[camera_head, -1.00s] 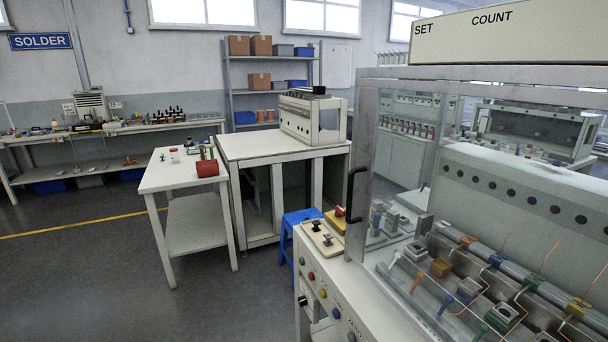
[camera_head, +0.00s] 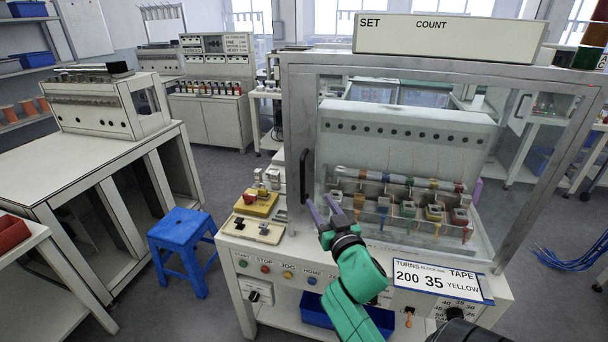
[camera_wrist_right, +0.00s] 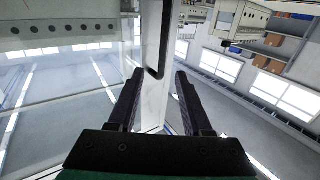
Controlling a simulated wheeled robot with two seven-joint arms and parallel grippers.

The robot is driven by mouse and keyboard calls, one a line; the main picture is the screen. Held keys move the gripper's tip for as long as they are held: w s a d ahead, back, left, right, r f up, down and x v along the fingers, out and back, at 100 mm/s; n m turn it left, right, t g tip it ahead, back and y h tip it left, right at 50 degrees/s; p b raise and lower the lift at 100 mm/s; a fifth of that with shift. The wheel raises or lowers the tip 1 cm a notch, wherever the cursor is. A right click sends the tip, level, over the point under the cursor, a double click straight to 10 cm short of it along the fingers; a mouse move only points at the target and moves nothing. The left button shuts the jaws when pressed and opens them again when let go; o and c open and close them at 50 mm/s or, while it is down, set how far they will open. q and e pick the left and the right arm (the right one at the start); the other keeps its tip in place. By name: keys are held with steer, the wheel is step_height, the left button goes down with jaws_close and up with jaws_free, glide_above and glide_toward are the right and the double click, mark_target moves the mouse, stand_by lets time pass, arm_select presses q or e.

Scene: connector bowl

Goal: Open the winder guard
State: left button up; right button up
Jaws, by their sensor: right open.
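The winder guard (camera_head: 290,130) is a clear panel in a grey metal frame on the winder's front, and it looks closed. Its black upright handle (camera_head: 306,176) is on the left post. My green right arm reaches up to the guard from below. My right gripper (camera_head: 320,200) is open and empty, its fingers pointing at the guard just right of the handle's lower end. In the right wrist view the handle (camera_wrist_right: 160,45) runs down the pale post and its end appears between the open fingertips (camera_wrist_right: 160,73). I cannot tell the remaining distance. My left gripper is out of view.
Below the guard is a panel with buttons and a turns label (camera_head: 438,282). A control box with a yellow base (camera_head: 257,205) sits left of the handle. A blue stool (camera_head: 182,240) stands left on the floor. Coils and spindles lie behind the guard.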

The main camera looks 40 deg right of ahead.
mark_target(303, 180)
steer(key=x, duration=0.4)
steer(key=p+x, duration=0.1)
steer(key=x, duration=0.3)
steer(key=p+x, duration=0.1)
steer(key=x, duration=0.3)
steer(key=shift+w+a, duration=0.2)
steer(key=shift+w, duration=0.25)
steer(key=shift+w+d, duration=0.25)
steer(key=shift+w, duration=0.15)
steer(key=shift+a, duration=0.1)
steer(key=c, duration=0.4)
jaws_close()
steer(key=shift+f, duration=0.1)
